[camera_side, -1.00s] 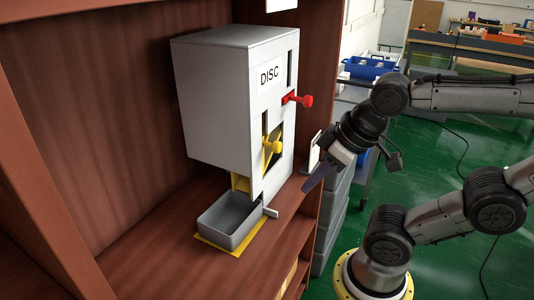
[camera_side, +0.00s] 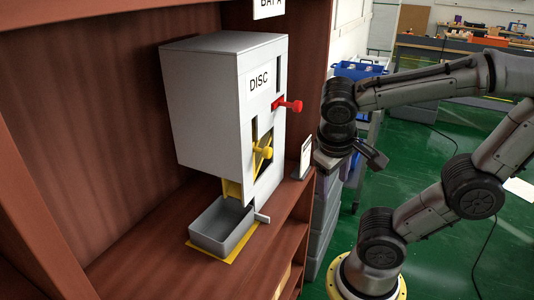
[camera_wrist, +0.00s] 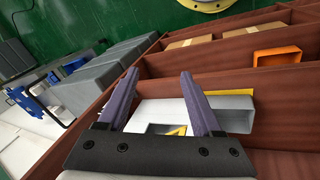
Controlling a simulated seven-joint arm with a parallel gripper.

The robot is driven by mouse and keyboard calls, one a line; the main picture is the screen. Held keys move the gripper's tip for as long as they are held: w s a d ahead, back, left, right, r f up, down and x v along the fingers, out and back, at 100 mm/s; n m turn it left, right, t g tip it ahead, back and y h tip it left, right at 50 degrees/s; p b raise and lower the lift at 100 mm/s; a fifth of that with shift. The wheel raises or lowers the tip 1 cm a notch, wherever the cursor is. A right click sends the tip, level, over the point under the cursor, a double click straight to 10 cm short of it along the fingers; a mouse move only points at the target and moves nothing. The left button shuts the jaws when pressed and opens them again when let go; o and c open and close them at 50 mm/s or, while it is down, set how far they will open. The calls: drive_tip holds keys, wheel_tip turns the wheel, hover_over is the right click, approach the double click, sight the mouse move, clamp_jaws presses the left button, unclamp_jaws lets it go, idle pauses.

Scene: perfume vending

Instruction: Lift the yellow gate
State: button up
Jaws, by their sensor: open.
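The yellow gate (camera_side: 262,152) has a round knob and sits in a slot on the front of the white DISC dispenser (camera_side: 205,105). A yellow slanted piece (camera_side: 232,190) shows below it, above a grey tray (camera_side: 222,226). A red knob (camera_side: 290,105) sticks out higher up. My gripper (camera_wrist: 158,76) is open and empty in the wrist view, its two purple fingers apart. The dispenser's white body (camera_wrist: 160,112) and a yellow part (camera_wrist: 172,130) show between and behind the fingers. In the side view my wrist is right of the dispenser, apart from the gate; the fingers are not clearly seen there.
The dispenser stands on a brown wooden shelf (camera_side: 150,275) with a side wall (camera_side: 312,60) behind it. A small white card (camera_side: 304,158) stands right of the dispenser. In the wrist view an orange box (camera_wrist: 277,55) lies in a shelf compartment.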

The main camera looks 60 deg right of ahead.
drive_tip(key=w+d+g+h, duration=0.2)
drive_tip(key=d+h, duration=0.1)
drive_tip(key=h, duration=0.2)
drive_tip(key=n+t+h, duration=0.7)
drive_tip(key=n+t, duration=0.2)
approach(267, 156)
drive_tip(key=x, duration=1.1)
drive_tip(key=shift+d, duration=0.25)
clamp_jaws()
drive_tip(key=shift+n, duration=0.3)
